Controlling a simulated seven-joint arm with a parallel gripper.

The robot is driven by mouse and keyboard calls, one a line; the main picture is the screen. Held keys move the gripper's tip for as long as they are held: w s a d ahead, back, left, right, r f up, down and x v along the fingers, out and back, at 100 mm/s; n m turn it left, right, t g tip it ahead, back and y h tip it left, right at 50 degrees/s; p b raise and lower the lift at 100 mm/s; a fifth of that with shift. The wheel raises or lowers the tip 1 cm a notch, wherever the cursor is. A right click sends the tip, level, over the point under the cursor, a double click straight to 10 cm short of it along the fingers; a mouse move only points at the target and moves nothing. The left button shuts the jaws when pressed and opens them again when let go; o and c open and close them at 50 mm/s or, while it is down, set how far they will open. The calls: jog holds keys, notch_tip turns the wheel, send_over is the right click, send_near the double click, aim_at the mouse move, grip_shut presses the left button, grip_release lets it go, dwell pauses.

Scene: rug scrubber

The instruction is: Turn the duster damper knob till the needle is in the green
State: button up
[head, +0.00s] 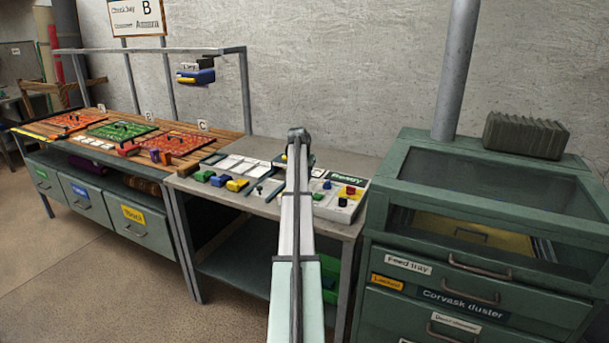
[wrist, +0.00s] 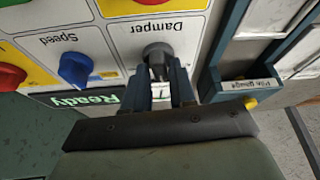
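The dark grey damper knob (wrist: 157,52) is on the white control panel, under an upside-down "Damper" label in the wrist view. My gripper's two blue-grey fingers (wrist: 160,82) reach up to it, one on each side of its grip bar. They stand apart with the bar between their tips; whether they press on it is unclear. In the head view my arm hides the gripper and the damper knob. The green "Ready" sign (wrist: 85,99) is partly covered by my gripper. No needle or green band can be made out.
A blue speed knob (wrist: 75,70) and a red knob (wrist: 10,77) sit beside the damper knob. A blue-edged tray labelled "File gauge" (wrist: 250,84) is close on the right. In the head view, the green duster cabinet (head: 480,270) stands right of the panel table.

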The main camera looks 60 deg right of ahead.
jog(key=o, duration=0.3)
jog(key=v, duration=1.3)
jog(key=shift+r, duration=0.45)
jog(key=shift+a, duration=0.1)
